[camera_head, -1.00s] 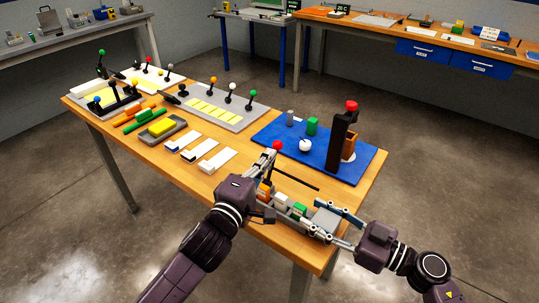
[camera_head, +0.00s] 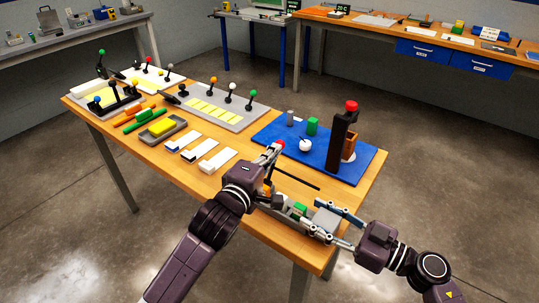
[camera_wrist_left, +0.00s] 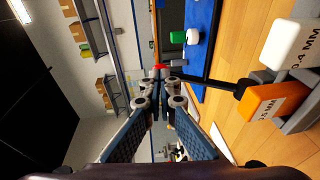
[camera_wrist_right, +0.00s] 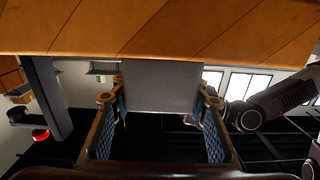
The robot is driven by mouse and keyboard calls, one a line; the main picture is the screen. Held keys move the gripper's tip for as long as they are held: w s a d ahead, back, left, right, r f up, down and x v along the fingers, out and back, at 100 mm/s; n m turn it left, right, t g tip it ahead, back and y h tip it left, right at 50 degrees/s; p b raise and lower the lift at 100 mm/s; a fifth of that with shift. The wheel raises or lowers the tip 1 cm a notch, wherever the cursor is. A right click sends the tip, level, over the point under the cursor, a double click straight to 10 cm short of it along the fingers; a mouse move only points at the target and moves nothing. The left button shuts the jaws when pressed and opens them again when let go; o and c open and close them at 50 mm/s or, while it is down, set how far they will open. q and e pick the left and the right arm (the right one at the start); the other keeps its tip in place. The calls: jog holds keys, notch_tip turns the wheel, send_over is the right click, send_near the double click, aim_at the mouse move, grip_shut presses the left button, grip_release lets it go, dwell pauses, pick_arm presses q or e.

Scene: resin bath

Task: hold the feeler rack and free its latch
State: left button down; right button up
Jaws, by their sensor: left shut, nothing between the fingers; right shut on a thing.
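The feeler rack is a grey rack at the table's front edge, with a green block (camera_head: 299,209) and an orange block (camera_wrist_left: 262,103) and white block (camera_wrist_left: 295,45) marked in MM. My right gripper (camera_head: 318,222) is shut on the rack's grey end plate (camera_head: 328,217), which also shows between its fingers in the right wrist view (camera_wrist_right: 160,85). A red ball (camera_head: 279,145) and a black bar (camera_head: 296,178) stand at the rack's left part. My left gripper (camera_head: 271,152) is shut and empty, its tips close to the red ball (camera_wrist_left: 160,67). Whether they touch is unclear.
A blue mat (camera_head: 268,133) behind the rack carries a dark upright post (camera_head: 340,135) with a red top, a green block and a white ball. White labelled strips (camera_head: 217,160) lie to the left. A grey tray (camera_head: 160,131) holds a yellow block.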

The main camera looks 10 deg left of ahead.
pick_arm(q)
jog(key=shift+w+d+f, duration=0.1)
jog(key=shift+w, duration=0.2)
jog(key=shift+s, duration=0.1)
jog(key=r+v, duration=0.1)
jog(key=v, duration=1.2)
jog(key=shift+s, duration=0.35)
jog(key=shift+r, duration=0.1)
pick_arm(e)
jog(key=o, duration=1.4)
jog(key=shift+o, duration=0.2)
